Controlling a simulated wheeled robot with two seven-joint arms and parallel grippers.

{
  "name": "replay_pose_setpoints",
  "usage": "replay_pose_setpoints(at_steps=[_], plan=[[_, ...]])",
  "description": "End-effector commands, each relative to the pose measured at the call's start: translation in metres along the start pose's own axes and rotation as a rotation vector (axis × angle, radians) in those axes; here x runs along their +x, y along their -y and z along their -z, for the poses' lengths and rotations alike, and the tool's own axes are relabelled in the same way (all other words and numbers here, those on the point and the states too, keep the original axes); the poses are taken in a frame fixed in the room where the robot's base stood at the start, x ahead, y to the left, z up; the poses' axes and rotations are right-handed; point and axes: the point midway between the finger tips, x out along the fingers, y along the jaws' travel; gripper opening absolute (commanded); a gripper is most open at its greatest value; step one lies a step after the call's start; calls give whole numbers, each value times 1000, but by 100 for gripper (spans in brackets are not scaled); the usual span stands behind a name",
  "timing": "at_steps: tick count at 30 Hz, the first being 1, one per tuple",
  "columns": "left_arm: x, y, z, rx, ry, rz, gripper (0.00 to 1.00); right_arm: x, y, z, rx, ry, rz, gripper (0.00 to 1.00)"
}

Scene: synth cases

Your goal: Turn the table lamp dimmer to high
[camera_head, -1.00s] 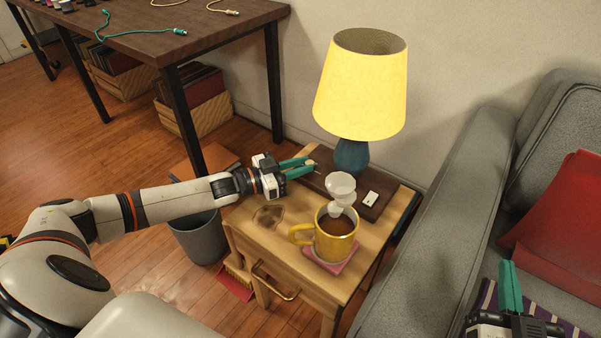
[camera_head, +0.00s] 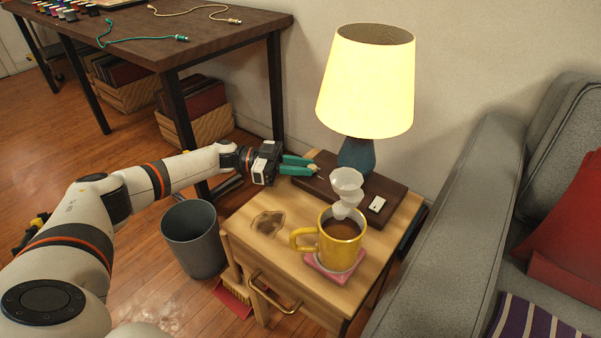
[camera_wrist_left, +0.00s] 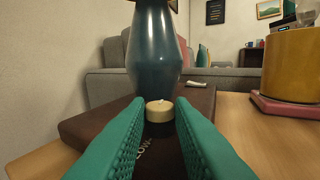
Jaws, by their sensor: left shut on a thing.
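The table lamp has a lit yellow shade (camera_head: 367,80) and a dark blue base (camera_head: 356,156). It stands on a dark brown board (camera_head: 387,213) at the back of the wooden side table. The dimmer knob (camera_wrist_left: 159,111), small and cream-coloured, sits in front of the lamp base in the left wrist view. My left gripper (camera_head: 316,169), with green fingers, reaches in from the left and is shut on the knob, one finger on each side. My right gripper is out of view.
A yellow mug (camera_head: 340,241) of dark drink stands on a pink coaster (camera_head: 333,272) at the table's front. A grey bin (camera_head: 194,240) and grey sofa (camera_head: 455,215) flank the table.

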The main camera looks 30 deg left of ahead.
Motion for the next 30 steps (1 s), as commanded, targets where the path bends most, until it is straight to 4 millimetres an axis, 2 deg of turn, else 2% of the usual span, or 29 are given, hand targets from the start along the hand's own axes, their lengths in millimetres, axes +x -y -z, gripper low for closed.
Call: replay_pose_setpoints(at_steps=[1,9,27,28,30], plan=[[0,-2,1,3,5,17,0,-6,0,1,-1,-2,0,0],[1,-3,0,3,7,92,0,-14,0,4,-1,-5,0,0],[2,-3,-2,3,11,117,0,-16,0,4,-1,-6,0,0],[2,-3,-2,3,11,117,24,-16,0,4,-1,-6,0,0],[1,-3,-2,3,10,117,36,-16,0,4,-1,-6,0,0]])
